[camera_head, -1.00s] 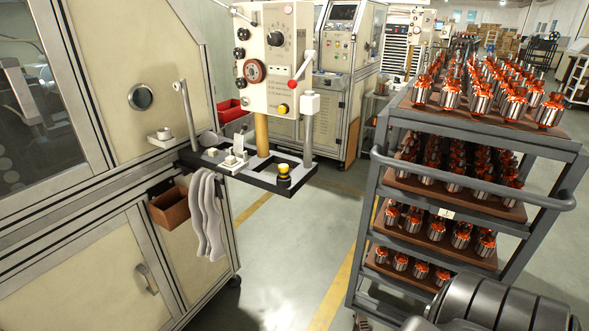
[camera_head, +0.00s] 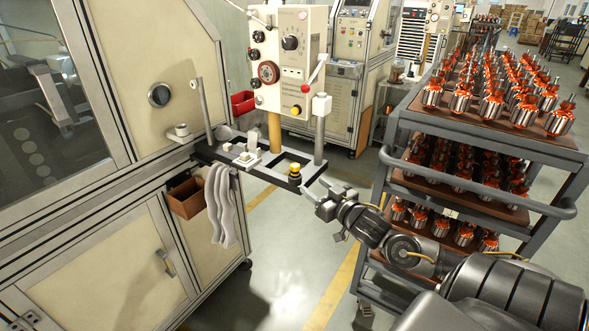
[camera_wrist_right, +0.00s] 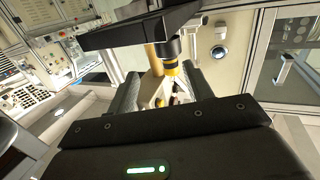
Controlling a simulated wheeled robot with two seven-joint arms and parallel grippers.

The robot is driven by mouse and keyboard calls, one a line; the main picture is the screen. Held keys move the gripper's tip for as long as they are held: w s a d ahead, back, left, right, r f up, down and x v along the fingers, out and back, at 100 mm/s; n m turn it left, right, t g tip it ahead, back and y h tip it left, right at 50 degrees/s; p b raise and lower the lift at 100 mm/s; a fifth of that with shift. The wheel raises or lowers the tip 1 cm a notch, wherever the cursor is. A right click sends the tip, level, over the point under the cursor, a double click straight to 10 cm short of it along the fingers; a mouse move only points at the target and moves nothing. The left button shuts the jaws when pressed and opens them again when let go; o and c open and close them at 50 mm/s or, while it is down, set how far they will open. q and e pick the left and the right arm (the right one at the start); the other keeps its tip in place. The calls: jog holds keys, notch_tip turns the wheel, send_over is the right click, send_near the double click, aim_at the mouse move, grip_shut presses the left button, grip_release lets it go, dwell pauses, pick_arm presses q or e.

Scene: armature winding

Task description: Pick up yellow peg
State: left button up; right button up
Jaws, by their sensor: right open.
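The yellow peg (camera_head: 294,169) has a yellow top and a dark lower part. It stands upright at the front right corner of the dark tray (camera_head: 262,171) that juts from the machine. My right gripper (camera_head: 318,189) is just right of and in front of the peg, its open fingers pointing towards it. In the right wrist view, the yellow peg (camera_wrist_right: 170,68) with a dark band appears between and beyond the two open fingers (camera_wrist_right: 163,90); I see no clear contact. My left gripper is not in view.
A grey post (camera_head: 320,130) rises right beside the peg, and a control box (camera_head: 288,60) stands behind it. A cart (camera_head: 480,142) full of armatures stands to the right. A brown bin (camera_head: 186,197) and grey gloves (camera_head: 220,205) hang below the tray's left part.

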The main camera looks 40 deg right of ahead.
aim_at(298, 172)
jog(key=w, duration=0.1)
jog(key=w+r+p, duration=0.1)
jog(key=w, duration=0.1)
jog(key=w+r, duration=0.1)
jog(key=w, duration=0.1)
jog(key=shift+w+a+r, duration=0.2)
jog(key=shift+a+r, duration=0.05)
jog(key=shift+a, duration=0.15)
jog(key=shift+w+p, duration=0.35)
jog(key=shift+p, duration=0.05)
jog(key=w, duration=0.2)
jog(key=w+p, duration=0.1)
jog(key=shift+w+d+f, duration=0.1)
jog(key=shift+w+f, duration=0.1)
jog(key=shift+w, duration=0.15)
jog(key=shift+w+f, duration=0.1)
jog(key=shift+w, duration=0.35)
jog(key=c, duration=1.1)
jog(key=shift+o, duration=0.2)
jog(key=shift+s, duration=0.1)
